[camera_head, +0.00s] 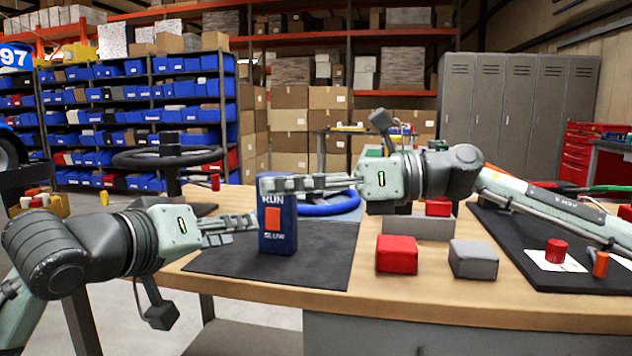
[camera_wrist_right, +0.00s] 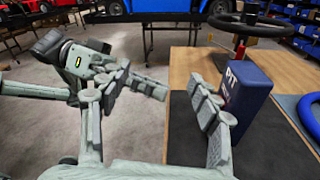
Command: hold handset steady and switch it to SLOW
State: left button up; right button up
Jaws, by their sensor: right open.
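The handset, a blue upright box (camera_head: 279,241), stands on the dark mat (camera_head: 325,262). In the head view its front reads RUN, with an orange square and smaller white lettering below. Another face reads PIT in the right wrist view (camera_wrist_right: 243,92).
A red block (camera_head: 397,254) and a grey block (camera_head: 473,259) stand on the table right of the mat. A blue ring (camera_head: 330,206) lies behind the handset, a black steering wheel (camera_head: 168,157) behind left. Bare mat lies in front.

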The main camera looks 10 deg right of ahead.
jog(key=w+d+r+n+h, duration=0.1)
jog(key=w+d+r+n, duration=0.15)
jog(key=r, duration=0.45)
jog(key=h, duration=0.2)
send_near(277, 213)
jog(key=w+a+r, duration=0.2)
jog(key=w, duration=0.2)
jog(key=x, duration=0.7)
jog(key=shift+a+f+m+t, duration=0.15)
jog(key=shift+a+m+t, duration=0.2)
jog(key=shift+m, duration=0.1)
jog(key=shift+c, duration=0.2)
